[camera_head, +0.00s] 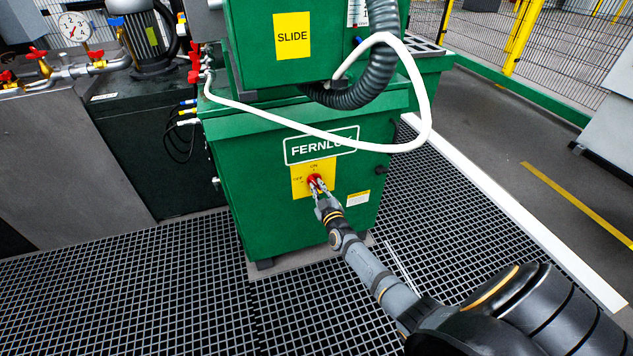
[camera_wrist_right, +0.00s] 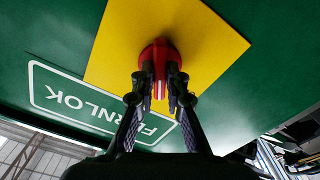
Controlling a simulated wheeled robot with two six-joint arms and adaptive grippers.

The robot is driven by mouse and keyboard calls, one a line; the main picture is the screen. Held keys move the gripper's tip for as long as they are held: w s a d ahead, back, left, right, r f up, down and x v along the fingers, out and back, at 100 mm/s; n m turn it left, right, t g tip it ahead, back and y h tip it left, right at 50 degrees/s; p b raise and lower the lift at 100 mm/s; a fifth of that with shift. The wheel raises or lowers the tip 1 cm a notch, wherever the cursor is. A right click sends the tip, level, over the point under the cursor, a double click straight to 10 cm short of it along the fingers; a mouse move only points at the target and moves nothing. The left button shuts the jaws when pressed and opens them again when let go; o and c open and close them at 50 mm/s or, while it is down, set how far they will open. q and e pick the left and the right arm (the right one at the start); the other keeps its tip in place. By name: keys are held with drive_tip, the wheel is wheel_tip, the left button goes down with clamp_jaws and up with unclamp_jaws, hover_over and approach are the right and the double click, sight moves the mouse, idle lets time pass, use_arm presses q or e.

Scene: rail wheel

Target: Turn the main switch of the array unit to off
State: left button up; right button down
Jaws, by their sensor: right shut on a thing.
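The main switch (camera_head: 315,182) is a red rotary knob on a yellow plate (camera_head: 300,181) on the front of the green FERNLOK cabinet (camera_head: 270,220). The plate carries ON above the knob and OFF to its left. In the right wrist view the red switch (camera_wrist_right: 159,65) sits between the two dark fingers of my right gripper (camera_wrist_right: 159,88). The fingers are shut on its handle, which has a pale line on it. My right gripper (camera_head: 321,190) also shows at the switch in the head view. My left gripper is not in view.
A white hose (camera_head: 290,122) loops across the cabinet's top front, and a black corrugated hose (camera_head: 350,95) hangs above it. A pump bench with a gauge (camera_head: 73,27) stands at left. Dark grating (camera_head: 150,290) covers the floor. Yellow-posted fencing (camera_head: 524,37) stands at back right.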

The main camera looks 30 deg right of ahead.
drive_tip(key=shift+r+n+p, duration=0.15)
drive_tip(key=shift+n+p, duration=0.55)
drive_tip(key=shift+n, duration=0.4)
drive_tip(key=shift+f+n, duration=0.2)
drive_tip(key=shift+n, duration=0.2)
drive_tip(key=shift+r+n+p, duration=0.2)
drive_tip(key=shift+n+p, duration=0.5)
drive_tip(key=shift+p, duration=0.1)
drive_tip(key=shift+n+p, duration=0.5)
drive_tip(key=shift+n, duration=0.4)
drive_tip(key=shift+f+n, duration=0.2)
drive_tip(key=shift+n, duration=0.5)
